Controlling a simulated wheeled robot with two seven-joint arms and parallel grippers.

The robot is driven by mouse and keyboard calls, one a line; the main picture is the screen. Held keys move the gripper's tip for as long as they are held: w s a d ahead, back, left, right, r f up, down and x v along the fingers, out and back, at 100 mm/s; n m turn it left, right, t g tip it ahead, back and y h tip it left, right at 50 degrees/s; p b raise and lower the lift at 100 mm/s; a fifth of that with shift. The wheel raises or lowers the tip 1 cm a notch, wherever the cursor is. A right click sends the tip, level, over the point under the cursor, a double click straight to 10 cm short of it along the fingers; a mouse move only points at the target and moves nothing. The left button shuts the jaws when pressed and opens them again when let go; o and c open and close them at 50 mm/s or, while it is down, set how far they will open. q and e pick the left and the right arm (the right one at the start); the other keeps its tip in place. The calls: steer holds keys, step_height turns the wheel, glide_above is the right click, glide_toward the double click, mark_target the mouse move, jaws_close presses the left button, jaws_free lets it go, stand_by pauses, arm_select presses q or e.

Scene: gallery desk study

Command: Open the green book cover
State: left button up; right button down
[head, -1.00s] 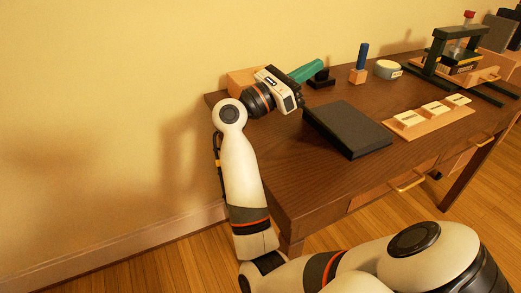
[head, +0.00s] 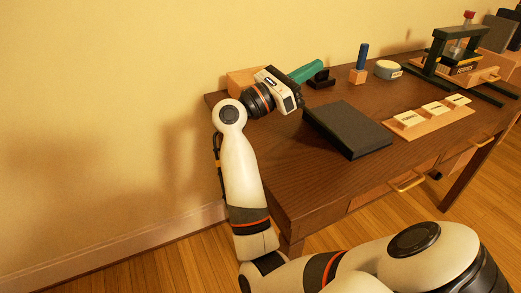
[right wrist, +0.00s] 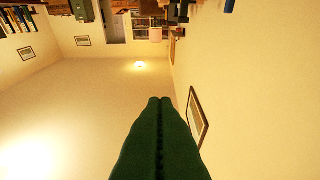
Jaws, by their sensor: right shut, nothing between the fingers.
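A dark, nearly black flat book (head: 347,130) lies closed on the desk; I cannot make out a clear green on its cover. My right gripper (head: 318,65) is above the desk's far left part, behind and left of the book and apart from it. Its long green fingers point to the right along the wall. In the right wrist view the fingers (right wrist: 160,105) lie against each other, shut and empty, and the book does not show there. My left gripper is not in view.
On the wooden desk (head: 290,170) stand a black block (head: 321,81), a blue-handled tool (head: 362,57) in a wooden block, a round white tin (head: 388,69), a wooden strip with labelled pieces (head: 430,122) and a green press (head: 440,53). Bare desktop lies in front of the book.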

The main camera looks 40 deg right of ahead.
stand_by(0.3)
steer(key=v, duration=0.7)
steer(key=shift+a, duration=0.25)
